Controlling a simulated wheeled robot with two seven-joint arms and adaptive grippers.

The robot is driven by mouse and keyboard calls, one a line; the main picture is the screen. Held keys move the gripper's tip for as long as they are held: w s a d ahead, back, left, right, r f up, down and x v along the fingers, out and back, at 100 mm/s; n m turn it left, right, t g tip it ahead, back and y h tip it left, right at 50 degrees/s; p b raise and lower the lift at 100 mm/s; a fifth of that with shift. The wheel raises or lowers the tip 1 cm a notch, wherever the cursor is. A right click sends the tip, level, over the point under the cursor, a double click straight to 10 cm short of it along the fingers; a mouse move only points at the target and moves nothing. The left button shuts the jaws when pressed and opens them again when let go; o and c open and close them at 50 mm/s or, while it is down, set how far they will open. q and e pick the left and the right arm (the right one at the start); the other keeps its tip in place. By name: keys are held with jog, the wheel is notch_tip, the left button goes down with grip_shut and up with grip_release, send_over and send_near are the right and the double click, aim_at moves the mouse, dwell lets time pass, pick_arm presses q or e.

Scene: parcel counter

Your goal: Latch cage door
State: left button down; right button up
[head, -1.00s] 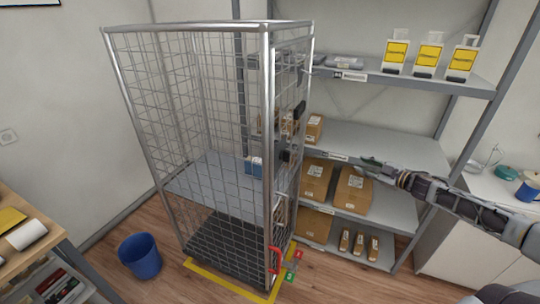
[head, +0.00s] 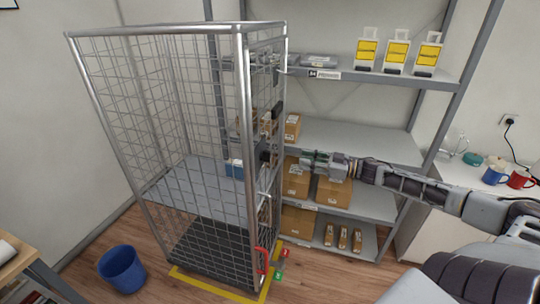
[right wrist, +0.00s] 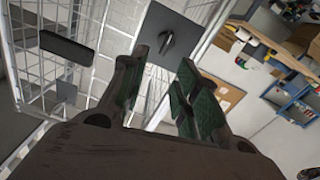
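The tall wire roll cage (head: 240,130) stands at the left of the head view. Its door side (head: 266,190) faces right, and I cannot tell whether the door is fully closed. A dark latch plate with a knob (right wrist: 167,43) shows ahead of my right gripper in the right wrist view. A black pad (right wrist: 67,48) sits on the mesh to its left. My right gripper (head: 306,160) is to the right of the door, apart from it. Its green-padded fingers (right wrist: 158,75) are spread, with nothing between them. My left gripper is not in view.
Shelves with cardboard boxes (head: 333,192) stand behind my right arm. A blue bin (head: 122,269) is on the floor at left. Yellow floor tape (head: 215,286) borders the cage. A red handle (head: 262,261) is low on the cage. A counter with mugs (head: 493,176) is at right.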

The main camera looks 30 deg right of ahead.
jog(key=shift+s+a+r+m, duration=0.15)
jog(key=shift+s+a+m, duration=0.1)
jog(key=shift+m, duration=0.45)
jog(key=shift+w+a, duration=0.1)
jog(key=shift+w, duration=0.05)
jog(key=b, duration=0.4)
send_near(266, 156)
jog(key=shift+w+r, duration=0.3)
jog(key=shift+w, duration=0.25)
jog(key=shift+b+x, duration=0.45)
jog(key=shift+x, duration=0.5)
jog(key=shift+x, duration=0.9)
jog(key=shift+w+a, duration=0.25)
jog(key=shift+w, duration=0.05)
